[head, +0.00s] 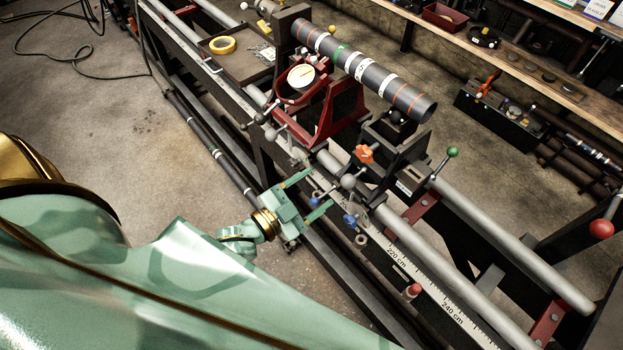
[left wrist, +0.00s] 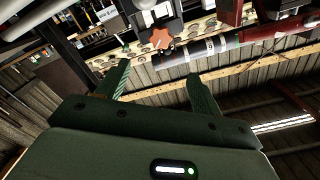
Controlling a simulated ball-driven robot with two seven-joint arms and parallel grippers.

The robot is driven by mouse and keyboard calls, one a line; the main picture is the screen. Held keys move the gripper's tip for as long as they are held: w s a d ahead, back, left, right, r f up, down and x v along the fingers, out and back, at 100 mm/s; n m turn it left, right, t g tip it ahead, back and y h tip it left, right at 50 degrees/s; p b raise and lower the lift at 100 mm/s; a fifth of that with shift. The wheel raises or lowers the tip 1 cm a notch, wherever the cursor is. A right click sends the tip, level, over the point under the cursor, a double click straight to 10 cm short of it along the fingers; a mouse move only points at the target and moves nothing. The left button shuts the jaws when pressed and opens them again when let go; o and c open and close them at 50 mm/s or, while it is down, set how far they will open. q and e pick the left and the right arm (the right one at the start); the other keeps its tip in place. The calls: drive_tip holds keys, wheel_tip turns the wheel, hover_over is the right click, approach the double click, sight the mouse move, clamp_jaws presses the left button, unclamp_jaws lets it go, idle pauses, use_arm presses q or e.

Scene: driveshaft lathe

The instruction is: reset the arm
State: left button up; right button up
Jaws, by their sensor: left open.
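My left arm comes in from the lower left of the head view. Its green left gripper (head: 318,193) is open and empty, its two fingers apart and pointing toward the lathe's front rail. In the left wrist view the two fingers of the left gripper (left wrist: 160,80) are spread with nothing between them. The dark driveshaft tube (head: 363,68) with white, orange and green bands rests on the lathe supports, beyond and above the gripper. The tube also shows in the left wrist view (left wrist: 195,50). My right gripper is not in view.
A scale rail (head: 420,278) runs to the lower right. A tray (head: 240,66) holds yellow tape. The floor at left is clear except for a cable.

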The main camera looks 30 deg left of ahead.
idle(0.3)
use_arm(q)
drive_tip(key=s+a+f+n+g+y+b, duration=0.1)
drive_tip(key=s+a+f+n+g+y, duration=0.3)
drive_tip(key=f, duration=0.6)
drive_tip(key=s+a+f+m+g+h, duration=0.1)
drive_tip(key=s+f+g, duration=0.1)
drive_tip(key=s+f, duration=0.5)
drive_tip(key=s+a+f+n+g+y+b, duration=0.1)
drive_tip(key=s+a+f+n+g+y, duration=0.15)
drive_tip(key=f, duration=0.95)
drive_tip(key=s+d+f+g+b, duration=0.1)
drive_tip(key=s+f+g+b, duration=0.1)
drive_tip(key=s+f+g, duration=0.2)
drive_tip(key=s+d+f+n+g+b, duration=0.1)
drive_tip(key=s+f+g+b, duration=0.1)
drive_tip(key=s+f, duration=0.9)
drive_tip(key=s+g, duration=0.1)
drive_tip(key=s, duration=0.5)
drive_tip(key=shift+s+d+g+y, duration=0.2)
drive_tip(key=shift+d+g+y, duration=0.15)
